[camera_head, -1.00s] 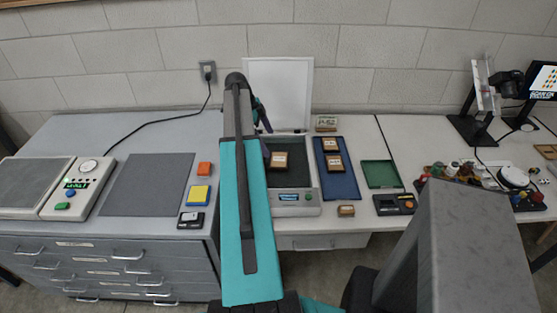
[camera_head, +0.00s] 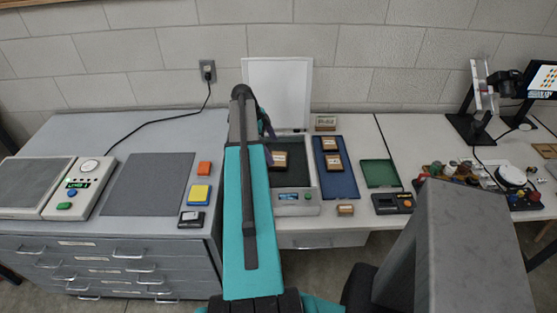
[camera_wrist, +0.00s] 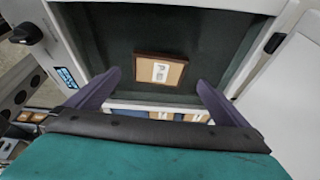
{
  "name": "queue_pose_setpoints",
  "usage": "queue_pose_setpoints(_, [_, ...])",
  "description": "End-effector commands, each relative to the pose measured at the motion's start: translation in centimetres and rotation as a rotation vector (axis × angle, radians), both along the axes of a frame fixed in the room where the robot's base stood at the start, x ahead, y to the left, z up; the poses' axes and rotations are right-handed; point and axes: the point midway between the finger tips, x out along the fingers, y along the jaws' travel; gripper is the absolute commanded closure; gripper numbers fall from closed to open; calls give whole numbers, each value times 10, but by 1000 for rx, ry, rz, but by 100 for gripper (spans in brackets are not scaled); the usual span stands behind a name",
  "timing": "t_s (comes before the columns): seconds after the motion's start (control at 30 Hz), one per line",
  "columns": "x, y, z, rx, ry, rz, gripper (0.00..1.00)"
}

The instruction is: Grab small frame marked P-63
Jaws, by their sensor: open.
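A small wooden frame (camera_wrist: 160,70) with a white label lies flat in the dark-lined bay of the open device. Its label begins with P, but the digits are too blurred to read surely. In the head view the frame (camera_head: 279,160) shows beside my arm, partly covered. My gripper (camera_wrist: 159,79) is open and empty, its two purple fingers apart on either side of the frame in the picture, not visibly touching it. In the head view my gripper is mostly hidden behind my arm.
The device (camera_head: 296,210) has a raised white lid (camera_head: 280,85) behind. A blue tray (camera_head: 345,188) at right holds two labelled frames. Another small frame (camera_head: 345,210) lies in front and one (camera_head: 325,122) stands at the back. A green tray (camera_head: 380,172) is further right.

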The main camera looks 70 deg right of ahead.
Motion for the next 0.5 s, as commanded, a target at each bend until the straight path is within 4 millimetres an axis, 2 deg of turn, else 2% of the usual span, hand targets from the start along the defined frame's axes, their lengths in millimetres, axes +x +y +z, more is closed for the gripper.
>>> queue_pose_setpoints(0.5, [-18, -2, -37, 2, 1, 0, 0])
